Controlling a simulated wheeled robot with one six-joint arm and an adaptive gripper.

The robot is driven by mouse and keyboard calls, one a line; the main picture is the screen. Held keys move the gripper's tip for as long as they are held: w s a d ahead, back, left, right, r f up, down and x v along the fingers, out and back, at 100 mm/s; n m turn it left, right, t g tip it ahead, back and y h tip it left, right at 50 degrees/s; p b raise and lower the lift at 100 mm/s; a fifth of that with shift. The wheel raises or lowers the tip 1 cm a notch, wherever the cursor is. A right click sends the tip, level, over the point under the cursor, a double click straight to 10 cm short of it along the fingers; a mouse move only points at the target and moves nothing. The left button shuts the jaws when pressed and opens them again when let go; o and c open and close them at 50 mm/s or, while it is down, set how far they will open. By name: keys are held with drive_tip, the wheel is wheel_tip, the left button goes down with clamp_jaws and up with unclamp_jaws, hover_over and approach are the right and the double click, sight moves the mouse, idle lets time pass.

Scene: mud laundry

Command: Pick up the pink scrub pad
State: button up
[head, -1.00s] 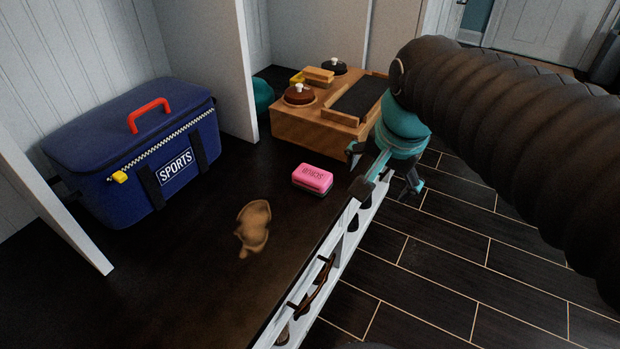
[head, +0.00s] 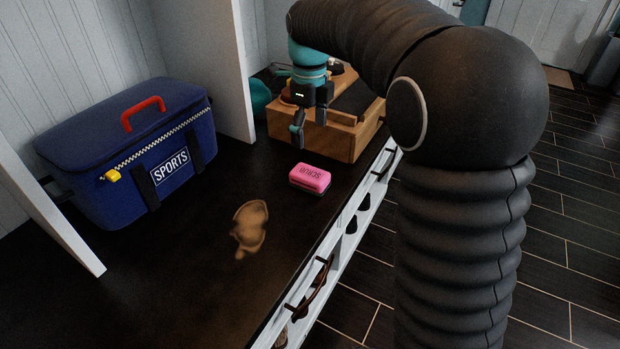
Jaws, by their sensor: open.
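The pink scrub pad (head: 310,178) lies flat on the dark bench top, near the bench's front edge. It has a pink top with dark lettering and a dark lower layer. My gripper (head: 309,133) is open and points down, a little behind and above the pad in the head view. Its fingers are apart from the pad, and nothing shows between them. It hides part of the wooden box behind it.
A wooden box (head: 341,141) stands behind the pad. A blue sports bag (head: 130,145) with a red handle sits at the left beside a white divider (head: 232,70). A brown smear (head: 249,228) marks the bench top (head: 190,270). Hooks line the white front rail.

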sight(310, 173)
wheel_tip(310, 173, down, 13)
drive_tip(key=shift+r+b, duration=0.1)
drive_tip(key=shift+b, duration=0.95)
drive_tip(key=c, duration=1.2)
